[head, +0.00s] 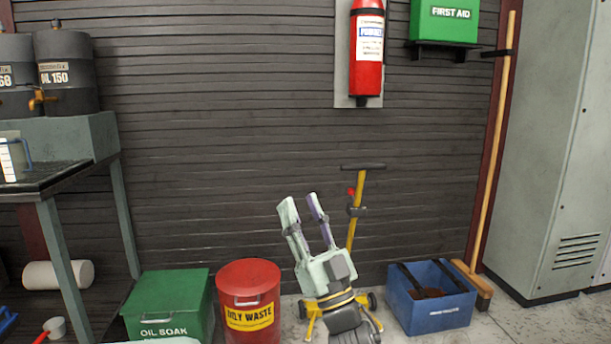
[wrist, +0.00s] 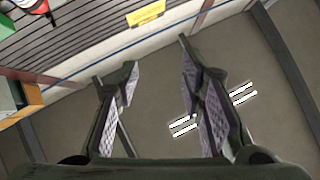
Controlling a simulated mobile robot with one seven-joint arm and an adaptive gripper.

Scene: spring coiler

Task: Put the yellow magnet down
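The yellow magnet (head: 355,222) is a wheeled floor sweeper with a yellow pole, a dark T-handle on top and a red part on the pole. It stands nearly upright on the floor near the dark slatted wall, its wheels and yellow lower parts showing on both sides of my arm. My gripper (head: 300,198) is in front of it and left of its pole, fingers pointing up. My arm hides much of its base. In the wrist view my gripper (wrist: 157,55) is open, with nothing between the fingers. The magnet is not recognisable there.
A red oily waste can (head: 248,270) and a green oil soak box (head: 165,305) stand left of the magnet. A blue bin (head: 430,318) and a broom (head: 490,170) are at right. A fire extinguisher (head: 367,50) hangs above. Floor at lower right is clear.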

